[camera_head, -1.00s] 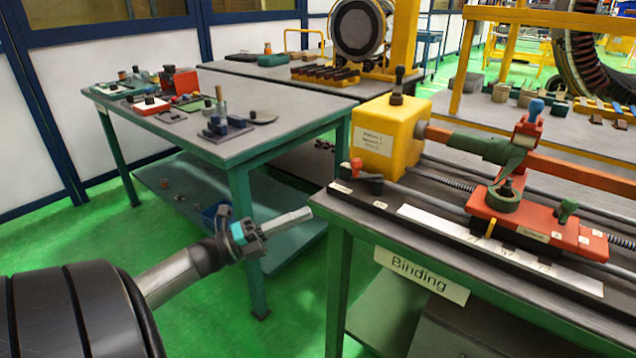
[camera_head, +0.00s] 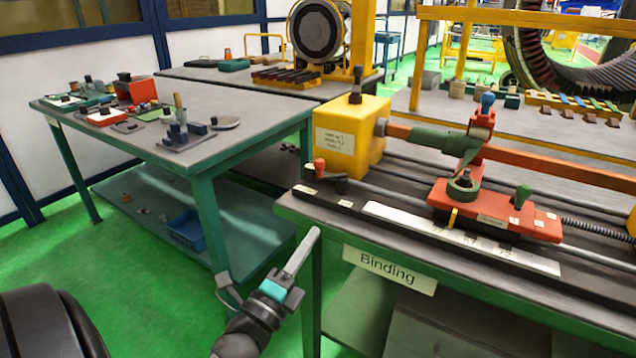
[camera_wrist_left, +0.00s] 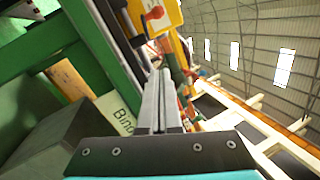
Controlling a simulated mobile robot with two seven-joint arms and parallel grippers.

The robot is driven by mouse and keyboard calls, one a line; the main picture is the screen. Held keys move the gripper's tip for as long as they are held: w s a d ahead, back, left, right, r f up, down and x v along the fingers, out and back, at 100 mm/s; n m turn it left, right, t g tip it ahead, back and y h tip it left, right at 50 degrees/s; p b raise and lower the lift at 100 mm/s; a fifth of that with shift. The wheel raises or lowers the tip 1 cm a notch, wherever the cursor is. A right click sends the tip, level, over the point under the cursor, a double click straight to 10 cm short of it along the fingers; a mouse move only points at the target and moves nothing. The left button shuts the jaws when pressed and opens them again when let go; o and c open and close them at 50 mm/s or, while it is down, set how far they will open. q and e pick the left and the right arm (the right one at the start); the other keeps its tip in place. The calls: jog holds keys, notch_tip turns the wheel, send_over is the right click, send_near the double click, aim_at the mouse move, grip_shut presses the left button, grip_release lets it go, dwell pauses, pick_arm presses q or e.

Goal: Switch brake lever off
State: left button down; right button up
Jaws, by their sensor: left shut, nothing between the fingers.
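No part is labelled as the brake lever. Candidates on the Binding bench (camera_head: 450,262) are a small red-knobbed lever (camera_head: 319,167) at its near left corner and a black knob (camera_head: 355,86) on the yellow box (camera_head: 345,143). A red knob (camera_wrist_left: 155,13) also shows near the yellow box in the left wrist view. My left gripper (camera_head: 314,236) is shut and empty, in front of the bench's left corner, below and apart from the red-knobbed lever. My right gripper is out of view.
The bench's front edge with the Binding sign (camera_head: 389,270) is close to the gripper's right. A second table (camera_head: 230,105) with tools stands at left, with a blue bin (camera_head: 186,230) on its lower shelf. Green floor is free between and before them.

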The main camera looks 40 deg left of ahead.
aim_at(331, 176)
pick_arm(q)
jog(key=shift+s+a+r+n+g+y, duration=0.15)
jog(key=shift+s+r+n+y, duration=0.15)
jog(key=shift+y, duration=0.35)
jog(key=shift+s+a+r+n+g+y, duration=0.15)
jog(key=shift+n+y, duration=0.25)
jog(key=shift+y, duration=0.25)
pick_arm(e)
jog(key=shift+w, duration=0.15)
pick_arm(q)
jog(key=shift+w, duration=0.2)
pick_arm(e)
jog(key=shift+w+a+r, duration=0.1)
